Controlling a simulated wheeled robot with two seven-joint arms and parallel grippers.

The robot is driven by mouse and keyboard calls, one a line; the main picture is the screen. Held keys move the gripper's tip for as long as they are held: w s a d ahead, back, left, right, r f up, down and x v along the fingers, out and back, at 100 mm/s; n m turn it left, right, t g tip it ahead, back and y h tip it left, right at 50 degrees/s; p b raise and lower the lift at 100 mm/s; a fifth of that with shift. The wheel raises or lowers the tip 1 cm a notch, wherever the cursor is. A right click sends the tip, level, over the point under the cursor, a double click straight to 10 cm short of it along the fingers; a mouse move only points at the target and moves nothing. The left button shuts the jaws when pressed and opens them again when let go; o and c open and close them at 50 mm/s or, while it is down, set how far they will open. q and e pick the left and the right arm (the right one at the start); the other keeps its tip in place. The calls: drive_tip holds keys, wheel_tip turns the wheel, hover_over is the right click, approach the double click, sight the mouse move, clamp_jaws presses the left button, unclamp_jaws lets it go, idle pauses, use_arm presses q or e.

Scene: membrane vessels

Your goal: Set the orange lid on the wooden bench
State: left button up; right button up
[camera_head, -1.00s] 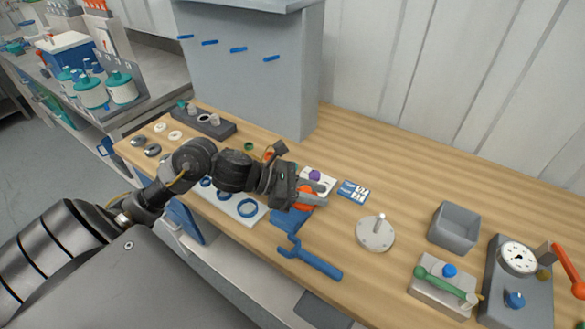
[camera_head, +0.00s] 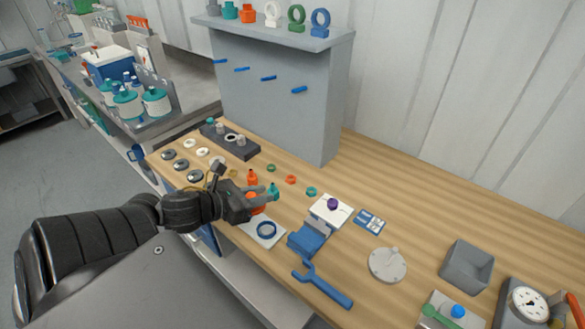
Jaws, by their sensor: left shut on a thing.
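My left gripper (camera_head: 268,201) is shut on the orange lid (camera_head: 257,209), which shows partly between and below its fingers. The fingers hide much of the lid. The gripper is over the front left part of the wooden bench (camera_head: 345,193), by the white board with blue rings (camera_head: 265,243). I cannot tell whether the lid touches anything below it. A small orange bottle (camera_head: 252,177) and a teal one (camera_head: 274,189) stand just behind the gripper. My right gripper is not in view.
A blue holder (camera_head: 307,239) and blue wrench (camera_head: 322,286) lie right of the gripper. Behind the holder is a white block with a purple knob (camera_head: 331,206). Small rings lie behind the gripper. A grey panel (camera_head: 285,115) stands at the back. Bare wood lies right of the blue card (camera_head: 370,221).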

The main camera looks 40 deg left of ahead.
use_arm(q)
drive_tip(key=a+f+b+x, duration=0.1)
drive_tip(key=b+x, duration=0.7)
drive_tip(key=b, duration=0.3)
hover_over(298, 208)
drive_tip(key=s, duration=0.1)
wheel_tip(298, 208, down, 5)
drive_tip(key=shift+a, duration=0.1)
drive_tip(key=shift+w+f, duration=0.15)
drive_tip(key=shift+f, duration=0.05)
drive_tip(key=shift+w+f, duration=0.1)
drive_tip(key=shift+f, duration=0.05)
drive_tip(key=shift+w+f+b, duration=0.2)
drive_tip(key=shift+f+b, duration=0.1)
wheel_tip(298, 208, down, 2)
drive_tip(key=shift+f, duration=0.7)
drive_tip(key=shift+f+b, duration=0.15)
drive_tip(key=shift+b, duration=0.25)
drive_tip(key=shift+f, duration=0.15)
drive_tip(key=shift+f+b, duration=0.15)
drive_tip(key=shift+b, duration=0.25)
